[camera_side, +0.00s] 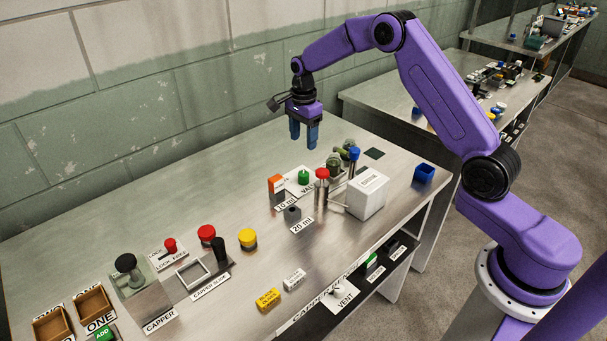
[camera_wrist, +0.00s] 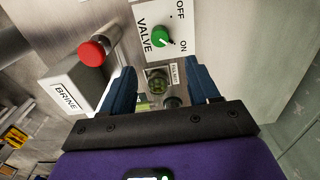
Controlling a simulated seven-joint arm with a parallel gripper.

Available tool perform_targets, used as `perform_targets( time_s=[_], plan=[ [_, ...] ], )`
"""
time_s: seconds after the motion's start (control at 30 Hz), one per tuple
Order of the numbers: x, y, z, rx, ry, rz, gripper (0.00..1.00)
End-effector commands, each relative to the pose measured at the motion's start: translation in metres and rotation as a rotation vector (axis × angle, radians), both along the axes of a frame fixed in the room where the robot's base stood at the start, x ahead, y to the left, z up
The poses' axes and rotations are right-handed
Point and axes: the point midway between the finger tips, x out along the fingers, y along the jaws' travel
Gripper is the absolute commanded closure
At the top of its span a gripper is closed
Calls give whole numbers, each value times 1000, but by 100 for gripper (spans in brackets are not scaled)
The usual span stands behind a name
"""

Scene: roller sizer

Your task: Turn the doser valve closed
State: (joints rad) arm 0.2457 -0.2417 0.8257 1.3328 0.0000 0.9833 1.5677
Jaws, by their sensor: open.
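The doser valve is a green knob (camera_side: 304,176) on a white plate, behind the red-topped post in the side view. In the wrist view the green knob (camera_wrist: 160,36) sits on the plate marked VALVE, with OFF and ON labels. A pale mark on the knob appears to point towards ON. My gripper (camera_side: 303,141) hangs above the bench, fingers down, clear of the knob. In the wrist view my gripper (camera_wrist: 162,75) is open with nothing held, and the knob lies beyond the fingertips.
A red-topped post (camera_side: 322,188) and a white BRINE box (camera_side: 367,194) stand close to the valve. A blue-topped post (camera_side: 354,163) and an orange-topped block (camera_side: 277,186) are near. A green-painted wall runs behind the bench.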

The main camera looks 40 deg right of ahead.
Motion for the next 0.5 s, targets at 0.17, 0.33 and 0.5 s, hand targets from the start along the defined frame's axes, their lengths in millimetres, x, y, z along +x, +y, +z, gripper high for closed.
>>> perform_targets(
  time_s=[0.17,0.33,0.5],
  plan=[
    [-1,0,-36,0,5,0,40],
    [-1,-1,-68,0,4,0,40],
    [-1,0,-98,0,3,1,40]
  ],
)
